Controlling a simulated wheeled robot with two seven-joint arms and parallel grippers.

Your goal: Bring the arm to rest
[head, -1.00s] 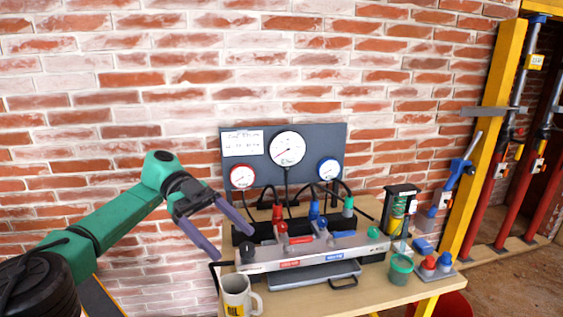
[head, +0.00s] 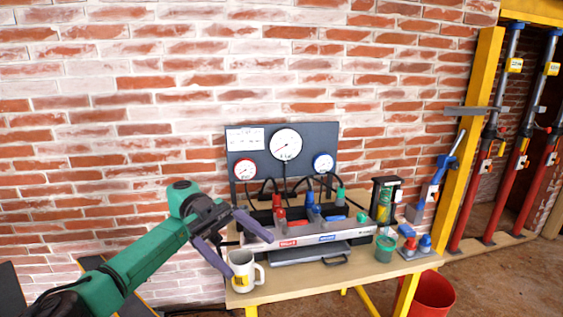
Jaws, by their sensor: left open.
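My left arm is green and comes in from the lower left. Its gripper (head: 240,249) has two purple fingers, spread apart with nothing held between them. The gripper appears in front of the left end of the workbench (head: 310,280), near a valve manifold (head: 312,238) with red, blue and green fittings. I cannot tell whether either touches. My right gripper is not in view.
A gauge panel (head: 255,140) with three dials stands behind the manifold. A green cup (head: 385,247) and red and blue caps (head: 417,243) sit at the bench's right. A red bucket (head: 432,292) is on the floor. A yellow post (head: 470,140) and red props (head: 515,180) stand right.

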